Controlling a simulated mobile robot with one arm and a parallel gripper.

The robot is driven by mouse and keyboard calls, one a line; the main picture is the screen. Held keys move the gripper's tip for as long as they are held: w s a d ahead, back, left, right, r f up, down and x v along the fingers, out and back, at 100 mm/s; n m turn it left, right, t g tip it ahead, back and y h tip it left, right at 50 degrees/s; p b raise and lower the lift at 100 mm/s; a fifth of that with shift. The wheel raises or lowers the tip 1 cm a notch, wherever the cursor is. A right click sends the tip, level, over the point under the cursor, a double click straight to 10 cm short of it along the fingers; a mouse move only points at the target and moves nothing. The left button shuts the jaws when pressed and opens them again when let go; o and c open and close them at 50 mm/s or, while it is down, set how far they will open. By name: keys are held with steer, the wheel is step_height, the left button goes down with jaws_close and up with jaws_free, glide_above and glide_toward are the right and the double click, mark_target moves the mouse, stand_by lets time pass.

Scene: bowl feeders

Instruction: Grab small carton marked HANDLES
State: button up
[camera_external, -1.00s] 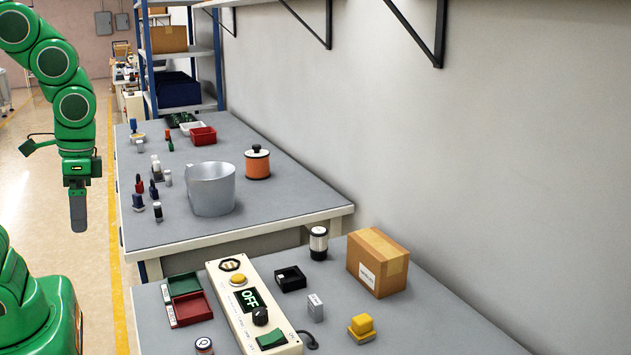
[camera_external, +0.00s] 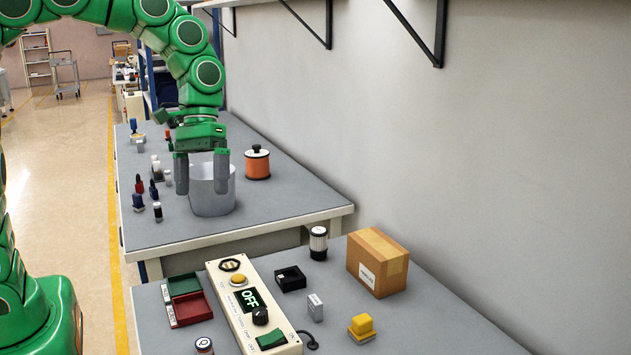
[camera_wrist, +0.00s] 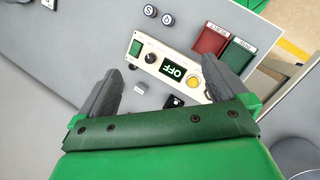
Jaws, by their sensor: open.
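A brown cardboard carton (camera_external: 378,262) with a white label on its front stands on the near bench, close to the wall. The label's print is too small to read. My gripper (camera_external: 202,178) is open and empty, fingers pointing down, and in the outside view it overlaps the grey metal pot on the far bench. It is to the left of the carton and well apart from it. In the wrist view my gripper's fingers (camera_wrist: 160,68) are spread over the control box, and I cannot see the carton there.
The pot (camera_external: 212,200) is behind.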

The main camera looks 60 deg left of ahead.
steer(key=w+f+n+h, duration=0.2)
steer(key=w+n+h, duration=0.15)
steer(key=w, duration=1.25)
steer(key=n+t+h, duration=0.1)
steer(key=n+h, duration=0.2)
steer(key=n, duration=0.2)
glide_above(369, 236)
steer(key=s+a, duration=0.2)
steer(key=s, duration=0.3)
step_height(369, 236, down, 9)
steer(key=w+a+f+n+h, duration=0.1)
steer(key=w+f, duration=0.1)
steer(key=f, duration=0.3)
steer(key=w+a+f+n+h, duration=0.1)
steer(key=w+a+f+h, duration=0.1)
steer(key=w+f, duration=0.1)
steer(key=shift+a+f+n+t, duration=0.3)
steer(key=shift+f+n+t, duration=0.1)
steer(key=shift+f, duration=0.45)
steer(key=shift+x, duration=3.75)
steer(key=c, duration=1.4)
